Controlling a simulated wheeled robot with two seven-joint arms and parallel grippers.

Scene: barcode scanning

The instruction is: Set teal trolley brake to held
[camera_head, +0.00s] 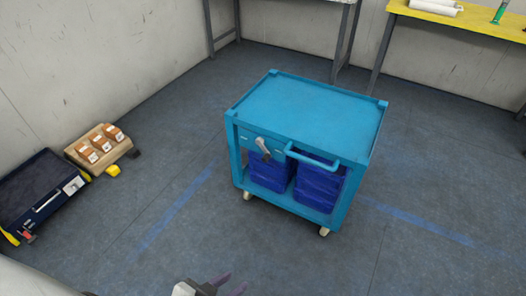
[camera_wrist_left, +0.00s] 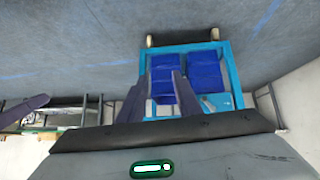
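The teal trolley (camera_head: 305,110) stands on the floor in the middle of the head view. A grey lever (camera_head: 262,147), seemingly the brake, sits on its front panel, left of the handle (camera_head: 312,158), and leans up to the left. No brake label is readable. In the left wrist view the trolley (camera_wrist_left: 228,70) appears upside down beyond my fingers, with a small pale part (camera_wrist_left: 207,102), perhaps the lever. My left gripper (camera_head: 231,283) is at the bottom edge, well short of the trolley, its fingers (camera_wrist_left: 160,80) apart and empty. One dark finger-like part at the wrist view's left edge may be my right gripper (camera_wrist_left: 25,110).
Two blue bins (camera_head: 318,187) sit on the trolley's lower shelf. At the left lie a wooden tray with small boxes (camera_head: 101,143) and a dark case (camera_head: 38,187). A yellow-topped table (camera_head: 470,21) stands at the back right. The floor around the trolley is clear.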

